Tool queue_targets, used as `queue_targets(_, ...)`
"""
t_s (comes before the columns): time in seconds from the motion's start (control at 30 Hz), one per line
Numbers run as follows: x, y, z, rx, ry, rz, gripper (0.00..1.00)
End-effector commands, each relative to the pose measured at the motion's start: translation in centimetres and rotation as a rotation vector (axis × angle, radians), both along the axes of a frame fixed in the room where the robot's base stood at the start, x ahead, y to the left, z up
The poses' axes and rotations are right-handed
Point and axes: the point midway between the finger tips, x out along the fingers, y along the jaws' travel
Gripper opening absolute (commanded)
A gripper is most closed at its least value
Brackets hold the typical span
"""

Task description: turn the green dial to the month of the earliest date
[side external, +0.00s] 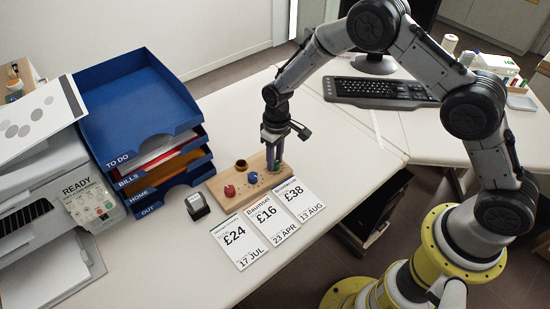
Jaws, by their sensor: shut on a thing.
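A wooden board (215,191) lies on the desk and carries a red dial (229,190), a blue dial (252,178) and a green dial (277,166) at its right end. My gripper (273,160) points down over that end, shut on the green dial and hiding most of it. The dial's markings and setting are too small to read. Three price cards lie in front of the board: £24, 17 JUL (238,241); £16, 23 APR (270,218); £38, 13 AUG (298,200). The middle card bears the earliest date of the three.
A dark round piece (241,164) sits at the board's back edge. A small black stamp-like block (197,206) stands left of the board. Blue stacked letter trays (135,95) and a printer (50,200) fill the left. A keyboard (375,90) lies behind right.

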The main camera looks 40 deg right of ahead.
Motion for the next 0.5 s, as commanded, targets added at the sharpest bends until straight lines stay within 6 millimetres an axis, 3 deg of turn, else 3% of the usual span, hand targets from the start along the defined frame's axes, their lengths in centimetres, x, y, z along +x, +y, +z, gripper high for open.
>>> queue_targets(0.5,0.13,0.01,0.04,0.0,-0.004,0.088,0.0)
